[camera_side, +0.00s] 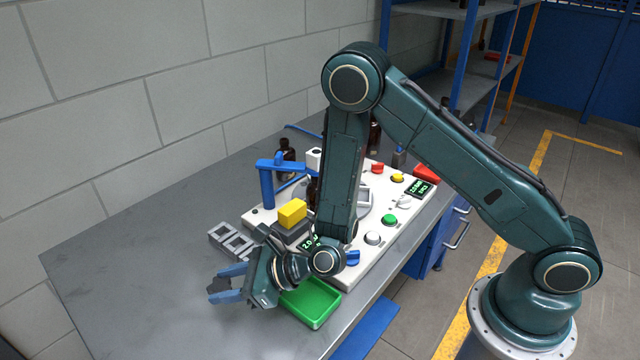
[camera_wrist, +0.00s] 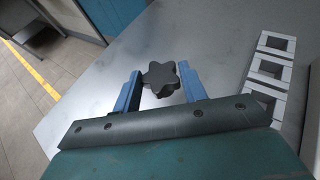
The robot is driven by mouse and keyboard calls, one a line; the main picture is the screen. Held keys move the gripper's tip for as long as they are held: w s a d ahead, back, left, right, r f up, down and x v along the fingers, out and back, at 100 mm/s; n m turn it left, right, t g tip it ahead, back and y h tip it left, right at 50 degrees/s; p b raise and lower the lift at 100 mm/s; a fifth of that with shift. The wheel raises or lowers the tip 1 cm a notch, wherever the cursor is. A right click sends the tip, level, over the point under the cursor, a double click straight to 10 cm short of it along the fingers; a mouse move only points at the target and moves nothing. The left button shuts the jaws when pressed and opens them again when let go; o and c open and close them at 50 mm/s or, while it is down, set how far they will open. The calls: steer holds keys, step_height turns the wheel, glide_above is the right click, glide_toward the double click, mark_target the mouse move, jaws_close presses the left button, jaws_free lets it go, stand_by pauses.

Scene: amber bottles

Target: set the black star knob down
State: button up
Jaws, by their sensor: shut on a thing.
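The black star knob (camera_wrist: 160,77) sits between the two blue fingers of my gripper (camera_wrist: 160,72) in the wrist view, with its star face towards the camera. My gripper is shut on it. In the side view my gripper (camera_side: 224,284) points left, tilted low over the bare front part of the grey table (camera_side: 140,270). The knob is hard to make out there, dark between the fingers. I cannot tell whether the knob touches the table.
A green tray (camera_side: 311,303) lies right beside my gripper. A grey slotted rack (camera_side: 231,240) stands behind it and shows at the right of the wrist view (camera_wrist: 270,70). A white panel (camera_side: 385,236) with buttons, a yellow block (camera_side: 292,212) and bottles are farther back. The table's left is clear.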

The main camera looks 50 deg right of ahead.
steer(key=shift+f, duration=1.65)
steer(key=shift+f, duration=0.55)
steer(key=o, duration=1)
steer(key=shift+c, duration=0.2)
steer(key=shift+r, duration=0.15)
steer(key=shift+r, duration=0.5)
steer(key=shift+s+d, duration=0.3)
steer(key=shift+s, duration=0.1)
steer(key=shift+v, duration=2.05)
step_height(320, 180, up, 7)
steer(key=shift+r, duration=0.15)
